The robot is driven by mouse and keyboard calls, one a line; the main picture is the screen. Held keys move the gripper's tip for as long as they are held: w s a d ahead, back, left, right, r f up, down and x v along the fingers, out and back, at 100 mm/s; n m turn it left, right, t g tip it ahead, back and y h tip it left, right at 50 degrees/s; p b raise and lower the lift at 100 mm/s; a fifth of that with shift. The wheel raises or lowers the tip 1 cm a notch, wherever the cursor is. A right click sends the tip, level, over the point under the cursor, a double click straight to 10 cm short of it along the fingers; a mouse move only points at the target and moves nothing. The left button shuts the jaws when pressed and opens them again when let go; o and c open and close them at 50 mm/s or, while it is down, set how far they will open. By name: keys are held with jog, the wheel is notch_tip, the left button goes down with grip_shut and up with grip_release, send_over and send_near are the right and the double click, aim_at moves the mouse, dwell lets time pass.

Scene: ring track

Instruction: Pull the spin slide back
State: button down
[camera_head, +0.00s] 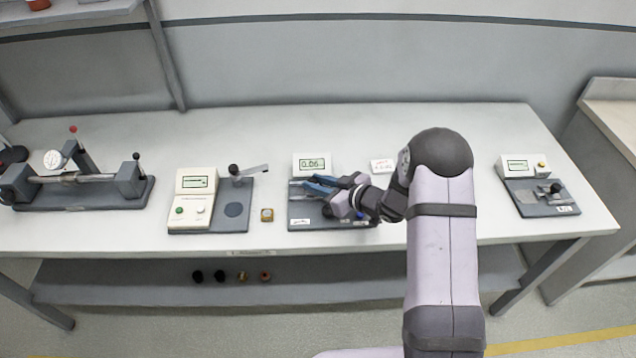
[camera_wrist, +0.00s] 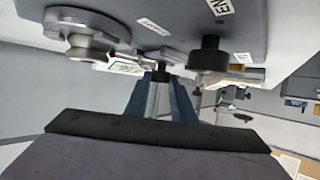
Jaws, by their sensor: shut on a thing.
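The middle device is a dark base plate (camera_head: 301,213) with a display box (camera_head: 312,164) reading about 0.06. My gripper (camera_head: 318,186), with blue fingers, reaches over this plate from the right and covers much of it. In the wrist view my gripper (camera_wrist: 160,88) is shut on a small upright part with a dark end (camera_wrist: 160,74), which I take to be the spin slide's handle. Its lower part shows pale between the fingers. A black knob (camera_wrist: 210,56) stands just right of the fingers, apart from them. A round grey disc (camera_wrist: 88,22) is at upper left.
A white card (camera_head: 381,166) lies behind my wrist. Another device (camera_head: 540,195) is at far right. Bench is clear between it and my arm.

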aim_at(306, 192)
jog(key=a, duration=0.3)
jog(key=shift+a, duration=0.1)
jog(key=c, duration=1.5)
grip_release()
jog(key=shift+a, duration=0.1)
jog(key=shift+d, duration=0.2)
jog(key=shift+s+d+r+b, duration=0.15)
jog(key=shift+s+b, duration=0.05)
jog(key=shift+b, duration=0.1)
jog(key=shift+b+v, duration=0.55)
jog(key=shift+v, duration=2.8)
